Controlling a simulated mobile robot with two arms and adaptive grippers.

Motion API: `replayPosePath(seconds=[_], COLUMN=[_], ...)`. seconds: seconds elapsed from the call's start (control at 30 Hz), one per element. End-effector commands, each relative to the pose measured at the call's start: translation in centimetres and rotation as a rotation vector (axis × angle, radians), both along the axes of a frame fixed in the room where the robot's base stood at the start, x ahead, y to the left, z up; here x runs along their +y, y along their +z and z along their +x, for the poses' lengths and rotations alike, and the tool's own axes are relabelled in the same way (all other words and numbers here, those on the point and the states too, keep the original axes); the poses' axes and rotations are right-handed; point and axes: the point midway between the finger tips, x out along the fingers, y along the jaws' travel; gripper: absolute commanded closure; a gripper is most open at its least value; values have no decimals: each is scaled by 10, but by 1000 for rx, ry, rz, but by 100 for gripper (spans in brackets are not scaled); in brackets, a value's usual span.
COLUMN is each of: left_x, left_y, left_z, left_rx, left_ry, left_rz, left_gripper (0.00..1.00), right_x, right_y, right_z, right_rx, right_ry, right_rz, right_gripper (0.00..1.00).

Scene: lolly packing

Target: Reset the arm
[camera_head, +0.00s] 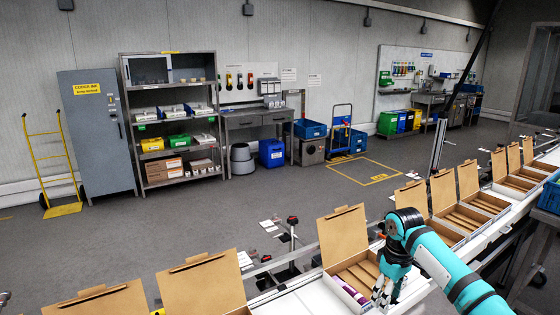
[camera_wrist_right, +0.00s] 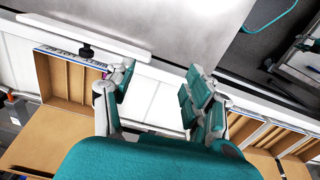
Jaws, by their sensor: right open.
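My right arm, teal and black, comes in from the right in the head view. Its right gripper (camera_head: 384,292) points down at the right edge of an open cardboard box (camera_head: 343,236). That box has brown dividers and a purple item (camera_head: 350,289) in its front part. In the right wrist view the right gripper (camera_wrist_right: 158,100) has its fingers spread apart, with only white surface (camera_wrist_right: 155,98) between them. An open box with dividers (camera_wrist_right: 72,78) lies to its left there and another (camera_wrist_right: 245,128) to its right. My left gripper is not in view.
A row of open cardboard boxes (camera_head: 470,181) runs along the white conveyor (camera_head: 478,243). More raised lids (camera_head: 203,284) stand at the lower left. A blue crate (camera_head: 550,196) is at the right edge. The grey floor (camera_head: 190,225) behind the line is mostly clear.

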Motion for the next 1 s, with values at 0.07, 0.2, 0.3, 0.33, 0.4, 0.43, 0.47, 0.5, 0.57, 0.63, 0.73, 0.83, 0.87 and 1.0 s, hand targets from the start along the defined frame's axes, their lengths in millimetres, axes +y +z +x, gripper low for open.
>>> replayPosePath(seconds=[0.07,0.2,0.3,0.33,0.4,0.43,0.47,0.5,0.57,0.63,0.73,0.83,0.87,1.0], left_x=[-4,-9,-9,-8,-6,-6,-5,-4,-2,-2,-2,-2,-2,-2], left_y=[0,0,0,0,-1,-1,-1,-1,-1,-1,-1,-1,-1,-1], left_z=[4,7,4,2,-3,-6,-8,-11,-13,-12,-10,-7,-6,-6], left_rx=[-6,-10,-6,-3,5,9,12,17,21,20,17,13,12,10], left_ry=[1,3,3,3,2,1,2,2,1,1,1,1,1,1], left_rz=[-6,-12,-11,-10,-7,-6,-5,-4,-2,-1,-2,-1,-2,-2], left_gripper=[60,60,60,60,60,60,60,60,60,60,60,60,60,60], right_x=[13,38,61,68,87,95,103,114,127,137,140,133,131,117], right_y=[-18,-50,-77,-86,-106,-115,-124,-135,-147,-155,-159,-155,-153,-144], right_z=[-9,-29,-51,-59,-81,-93,-106,-125,-153,-187,-232,-267,-275,-307], right_rx=[3,-1,-9,-12,-27,-32,-42,-55,-80,-110,-156,-193,-203,-237], right_ry=[22,62,89,97,112,114,115,112,94,56,-24,-107,-128,-216], right_rz=[4,12,26,33,54,64,77,95,124,153,182,188,187,175], right_gripper=[46,46,46,46,46,46,46,46,46,46,46,46,46,46])
